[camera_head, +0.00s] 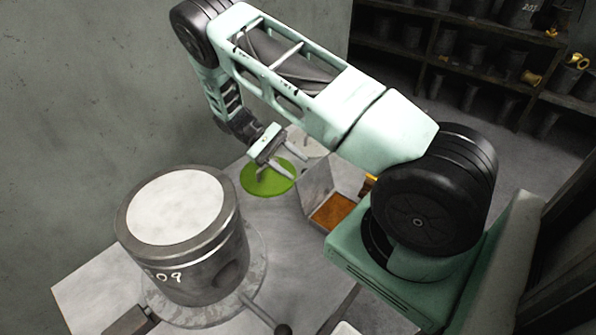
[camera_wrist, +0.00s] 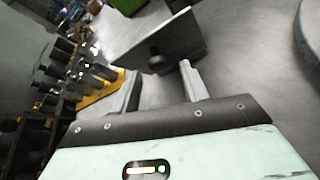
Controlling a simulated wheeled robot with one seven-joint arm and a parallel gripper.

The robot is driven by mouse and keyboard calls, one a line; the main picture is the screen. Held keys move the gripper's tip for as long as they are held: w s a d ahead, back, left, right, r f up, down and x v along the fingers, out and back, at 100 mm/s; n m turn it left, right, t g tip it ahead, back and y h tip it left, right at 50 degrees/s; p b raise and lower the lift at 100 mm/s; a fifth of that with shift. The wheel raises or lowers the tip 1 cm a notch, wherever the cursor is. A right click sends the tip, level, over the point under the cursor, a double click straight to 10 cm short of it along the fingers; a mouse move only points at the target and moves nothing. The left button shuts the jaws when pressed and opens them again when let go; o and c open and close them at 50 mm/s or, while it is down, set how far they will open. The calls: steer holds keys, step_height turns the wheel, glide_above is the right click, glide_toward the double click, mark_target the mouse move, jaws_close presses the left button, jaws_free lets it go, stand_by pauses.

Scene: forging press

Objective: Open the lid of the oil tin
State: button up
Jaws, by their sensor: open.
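The oil tin (camera_head: 335,225) is a small grey box on the table, right of the green disc in the head view. Its inside shows orange-brown. Its flat grey lid (camera_head: 316,180) stands raised along the left side, tilted up from the opening. In the wrist view the lid (camera_wrist: 182,38) is a grey plate with a dark knob (camera_wrist: 156,62) facing me. My gripper (camera_head: 277,172) is open to the left of the lid; its fingers (camera_wrist: 160,68) lie either side of the knob's line. I cannot tell whether they touch the knob or lid. The tin's inside is hidden in the wrist view.
A large metal cylinder (camera_head: 196,262) with a pale top stands at the left on a round base with a handle. A bright green disc (camera_head: 266,178) lies below my gripper. Shelves (camera_head: 455,50) with several containers stand behind. The table between cylinder and tin is mostly clear.

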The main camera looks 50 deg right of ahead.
steer(key=b+v, duration=0.1)
steer(key=v, duration=0.4)
stand_by(0.4)
